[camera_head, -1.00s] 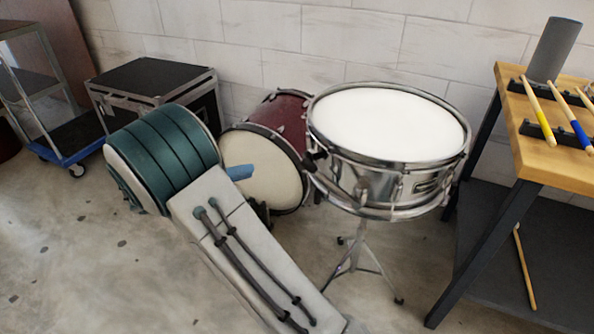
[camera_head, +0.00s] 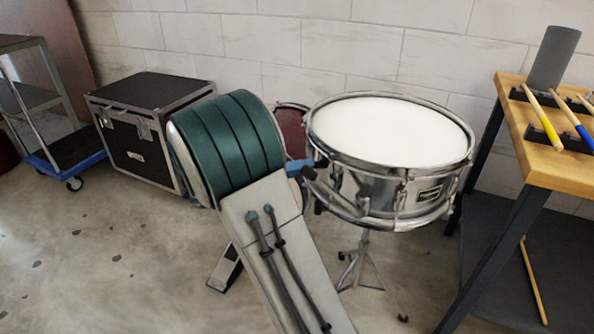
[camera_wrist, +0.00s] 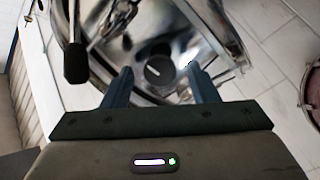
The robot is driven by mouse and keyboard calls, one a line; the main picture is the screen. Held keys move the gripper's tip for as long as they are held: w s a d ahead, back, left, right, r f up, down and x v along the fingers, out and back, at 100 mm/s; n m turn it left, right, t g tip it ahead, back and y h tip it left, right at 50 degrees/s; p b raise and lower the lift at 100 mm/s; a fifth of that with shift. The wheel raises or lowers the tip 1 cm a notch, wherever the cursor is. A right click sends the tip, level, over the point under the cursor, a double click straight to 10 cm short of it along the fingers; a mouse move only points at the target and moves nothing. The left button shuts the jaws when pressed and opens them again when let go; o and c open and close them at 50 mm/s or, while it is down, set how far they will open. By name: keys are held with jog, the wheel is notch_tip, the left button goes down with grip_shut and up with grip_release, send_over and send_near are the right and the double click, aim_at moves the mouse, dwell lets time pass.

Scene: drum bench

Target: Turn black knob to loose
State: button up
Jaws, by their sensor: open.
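The black knob (camera_wrist: 158,70) is round with a white pointer line and sits on the snare drum's (camera_wrist: 150,22) shiny metal side in the wrist view. My gripper (camera_wrist: 163,83) is open, with one dark blue finger on each side of the knob as seen from the wrist. I cannot tell whether either finger touches it. In the head view, my gripper (camera_head: 301,168) is at the left side of the snare drum (camera_head: 388,190). I cannot make out the knob there.
A black-tipped lever (camera_wrist: 76,62) stands left of the knob in the wrist view. The drum stand (camera_head: 362,262) is below. A wooden bench (camera_head: 555,165) with drumsticks stands right. A black case (camera_head: 140,125) and blue trolley (camera_head: 68,155) stand left. The red bass drum (camera_head: 291,125) is mostly hidden.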

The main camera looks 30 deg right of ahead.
jog(key=shift+c, duration=0.3)
jog(key=c, duration=0.9)
jog(key=shift+p, duration=0.35)
